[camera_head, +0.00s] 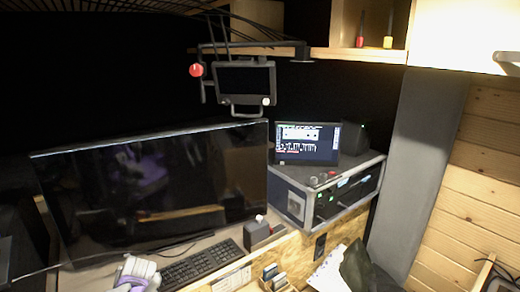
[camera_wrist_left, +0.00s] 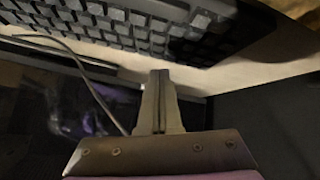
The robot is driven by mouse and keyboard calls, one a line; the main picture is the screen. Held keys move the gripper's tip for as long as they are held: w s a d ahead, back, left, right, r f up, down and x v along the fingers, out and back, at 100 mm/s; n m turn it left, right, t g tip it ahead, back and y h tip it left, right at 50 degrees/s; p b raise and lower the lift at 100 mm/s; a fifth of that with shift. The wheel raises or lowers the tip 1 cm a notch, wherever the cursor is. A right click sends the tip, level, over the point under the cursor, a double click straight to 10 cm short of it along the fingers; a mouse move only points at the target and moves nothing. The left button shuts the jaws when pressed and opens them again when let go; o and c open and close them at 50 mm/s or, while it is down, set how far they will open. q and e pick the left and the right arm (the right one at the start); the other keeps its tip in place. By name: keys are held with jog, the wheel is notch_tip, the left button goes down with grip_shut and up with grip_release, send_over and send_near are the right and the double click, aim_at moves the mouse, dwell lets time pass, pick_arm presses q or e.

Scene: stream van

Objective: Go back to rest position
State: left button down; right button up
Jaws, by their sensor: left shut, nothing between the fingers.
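My left gripper (camera_wrist_left: 160,76) is shut and empty in the left wrist view. Its two fingers are pressed together and point toward the desk near the keyboard (camera_wrist_left: 135,22). In the head view a white and purple part of my left arm shows at the bottom edge, left of the same keyboard (camera_head: 205,262); the fingertips cannot be made out there. My right gripper is in neither view.
A large dark monitor (camera_head: 160,185) stands behind the keyboard. A rack case (camera_head: 335,190) with a small lit screen (camera_head: 306,143) is to its right. A small display (camera_head: 245,84) hangs from the shelf (camera_head: 340,54). A cable (camera_wrist_left: 85,75) lies near my left fingers.

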pick_arm(q)
jog(key=s+d+f+m+h, duration=0.2)
jog(key=s+d+m+h, duration=0.4)
jog(key=s+d, duration=1.9)
jog(key=s+m, duration=0.2)
jog(key=m, duration=0.4)
jog(key=shift+d+m+g, duration=0.2)
jog(key=shift+m+g, duration=0.1)
